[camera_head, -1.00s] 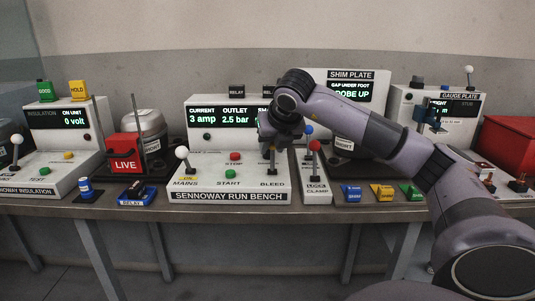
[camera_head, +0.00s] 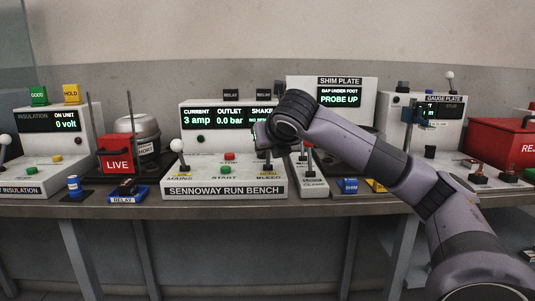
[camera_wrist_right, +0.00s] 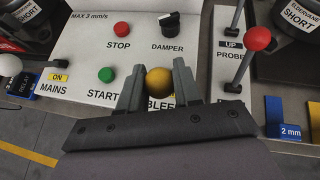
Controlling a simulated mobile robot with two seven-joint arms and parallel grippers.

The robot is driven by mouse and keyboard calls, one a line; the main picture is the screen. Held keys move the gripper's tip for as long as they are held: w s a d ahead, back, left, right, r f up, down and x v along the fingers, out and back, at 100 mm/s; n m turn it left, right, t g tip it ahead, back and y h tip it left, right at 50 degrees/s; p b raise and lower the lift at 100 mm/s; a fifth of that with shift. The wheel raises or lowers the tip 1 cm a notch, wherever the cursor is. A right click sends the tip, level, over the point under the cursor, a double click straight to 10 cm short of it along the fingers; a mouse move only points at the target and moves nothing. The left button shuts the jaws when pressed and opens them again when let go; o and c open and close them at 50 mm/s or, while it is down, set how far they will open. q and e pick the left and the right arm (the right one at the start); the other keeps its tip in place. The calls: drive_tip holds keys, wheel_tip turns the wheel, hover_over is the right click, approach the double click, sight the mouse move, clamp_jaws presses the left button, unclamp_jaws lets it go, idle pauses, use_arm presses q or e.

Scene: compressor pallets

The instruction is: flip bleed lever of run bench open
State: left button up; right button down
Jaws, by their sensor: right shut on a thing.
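The white Sennoway run bench (camera_head: 225,190) stands at the middle of the table. Its bleed lever has a yellow ball knob (camera_wrist_right: 159,82), which sits between the two fingers of my right gripper (camera_wrist_right: 158,70). The gripper is shut on that knob. In the head view my right gripper (camera_head: 266,150) is above the BLEED label and hides most of the lever. A small yellow tag shows above that label, too small to read. The bench display (camera_head: 228,117) reads 3 amp and outlet 0.0 bar. My left gripper is out of view.
The mains lever (camera_head: 178,150) with a white knob stands left of the green start button (camera_wrist_right: 106,75). A red-knobbed lever (camera_wrist_right: 257,40) stands close to the right of my gripper. Coloured blocks, including a blue shim (camera_head: 347,186), lie farther right.

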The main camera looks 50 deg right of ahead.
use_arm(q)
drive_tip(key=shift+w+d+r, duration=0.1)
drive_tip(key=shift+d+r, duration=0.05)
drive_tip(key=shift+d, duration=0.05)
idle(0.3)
use_arm(e)
drive_tip(key=c, duration=0.8)
unclamp_jaws()
drive_tip(key=shift+s, duration=0.1)
drive_tip(key=shift+a, duration=0.1)
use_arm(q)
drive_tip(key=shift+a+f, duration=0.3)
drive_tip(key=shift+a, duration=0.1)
use_arm(e)
drive_tip(key=v, duration=0.7)
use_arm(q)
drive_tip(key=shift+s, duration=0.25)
use_arm(e)
drive_tip(key=shift+s+f, duration=0.1)
